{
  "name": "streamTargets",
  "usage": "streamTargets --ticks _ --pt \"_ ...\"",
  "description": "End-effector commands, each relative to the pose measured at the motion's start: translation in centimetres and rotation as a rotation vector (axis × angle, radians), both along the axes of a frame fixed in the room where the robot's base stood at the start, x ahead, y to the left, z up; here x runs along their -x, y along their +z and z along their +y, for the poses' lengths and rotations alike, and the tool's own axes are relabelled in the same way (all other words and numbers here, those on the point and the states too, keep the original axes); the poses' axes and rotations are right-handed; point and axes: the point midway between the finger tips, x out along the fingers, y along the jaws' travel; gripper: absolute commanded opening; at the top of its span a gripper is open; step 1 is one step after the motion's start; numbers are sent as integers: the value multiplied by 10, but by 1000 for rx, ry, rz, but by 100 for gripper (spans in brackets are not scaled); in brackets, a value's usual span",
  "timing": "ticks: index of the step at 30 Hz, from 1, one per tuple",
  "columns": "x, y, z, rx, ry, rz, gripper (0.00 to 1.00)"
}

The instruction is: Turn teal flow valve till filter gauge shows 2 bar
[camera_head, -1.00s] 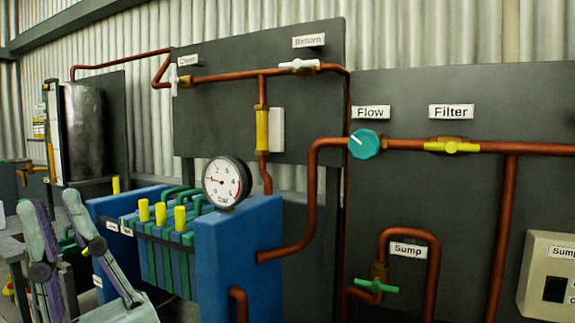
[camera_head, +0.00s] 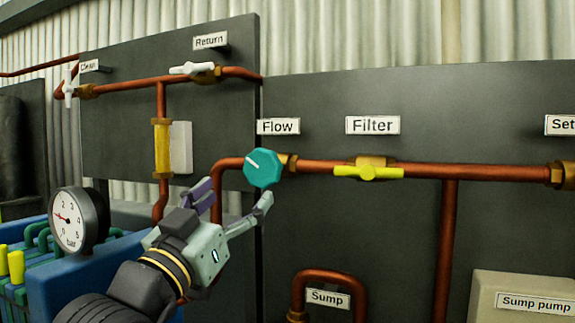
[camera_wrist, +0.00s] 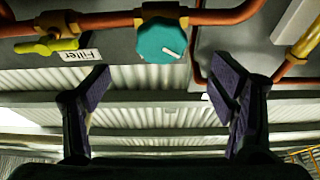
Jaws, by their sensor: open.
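The teal flow valve (camera_head: 262,169) is a faceted knob on the copper pipe under the Flow label (camera_head: 278,127). Its white mark points to the upper left in the head view. The round filter gauge (camera_head: 78,220) shows at the left; its red needle points left, a little below the 2, and the exact value is too small to tell. My gripper (camera_head: 234,201) is open and empty, just below and in front of the valve. In the wrist view the teal valve (camera_wrist: 161,41) lies beyond the fingertips, between the two spread fingers and apart from both.
A yellow valve handle (camera_head: 369,173) sits right of the teal valve, under the Filter label (camera_head: 372,125). The copper pipe (camera_head: 470,172) runs along the dark panel. The blue filter press (camera_head: 60,285) stands at the lower left. A Sump pipe loop (camera_head: 328,278) is below.

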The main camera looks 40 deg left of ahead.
Motion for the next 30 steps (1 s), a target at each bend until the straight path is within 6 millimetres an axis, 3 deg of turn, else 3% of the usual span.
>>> streamTargets --ticks 15,21,30 --pt "-78 35 17 0 0 -1 80" --pt "-93 40 20 -1 1 -2 80" --pt "-94 40 21 -1 1 -3 80"
